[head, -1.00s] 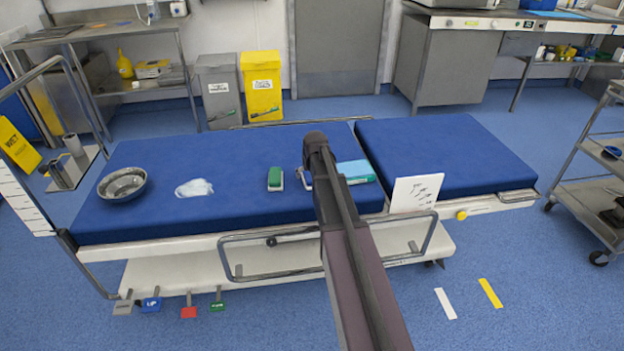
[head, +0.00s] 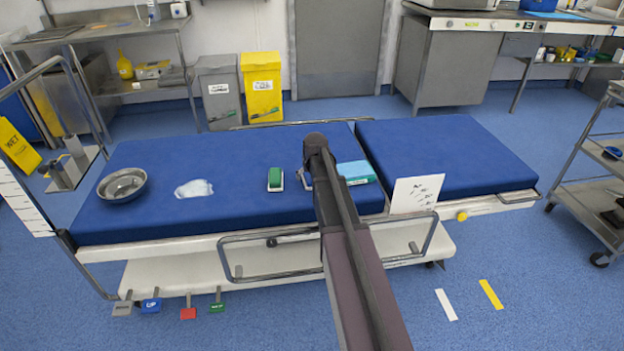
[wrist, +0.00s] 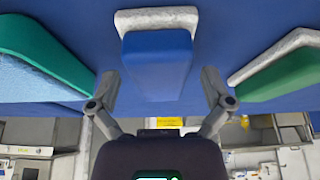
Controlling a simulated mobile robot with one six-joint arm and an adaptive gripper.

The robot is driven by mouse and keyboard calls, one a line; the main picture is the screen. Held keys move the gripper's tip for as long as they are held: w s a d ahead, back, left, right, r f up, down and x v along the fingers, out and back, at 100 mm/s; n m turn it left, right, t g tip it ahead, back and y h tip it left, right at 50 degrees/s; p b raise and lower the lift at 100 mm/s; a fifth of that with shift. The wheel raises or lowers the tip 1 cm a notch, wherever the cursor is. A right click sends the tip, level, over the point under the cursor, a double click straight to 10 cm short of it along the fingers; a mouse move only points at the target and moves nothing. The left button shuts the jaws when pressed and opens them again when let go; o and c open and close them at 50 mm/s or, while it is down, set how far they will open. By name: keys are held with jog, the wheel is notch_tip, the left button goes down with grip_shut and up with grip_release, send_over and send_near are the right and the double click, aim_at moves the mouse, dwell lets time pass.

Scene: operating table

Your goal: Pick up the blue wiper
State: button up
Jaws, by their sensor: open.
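The blue wiper (wrist: 157,62) shows in the middle of the wrist view, a blue block with a whitish edge at its top end. My gripper (wrist: 160,82) is open, with one finger to each side of the wiper's near end. Gaps show between the fingers and the wiper, so it is not gripped. In the head view my arm hides the gripper and most or all of the wiper; a small pale piece beside the arm may be part of the wiper.
A green wiper (head: 275,180) lies left of my arm on the blue operating table (head: 235,155). A light-blue and green pack (head: 357,171) lies to its right. A white cloth (head: 194,189) and metal bowl (head: 122,186) are further left. A white card (head: 416,194) stands at the front edge.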

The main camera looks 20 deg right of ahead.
dwell(0.3)
jog(key=c, duration=1.1)
jog(key=shift+r, duration=0.15)
notch_tip(320, 180, up, 4)
jog(key=p, duration=0.3)
jog(key=shift+f+p, duration=0.25)
jog(key=shift+p, duration=0.15)
jog(key=s+d+r+p, duration=0.1)
jog(key=s+d, duration=0.1)
jog(key=s, duration=1.3)
jog(key=shift+s+d+r+p, duration=0.35)
jog(key=shift+d, duration=0.05)
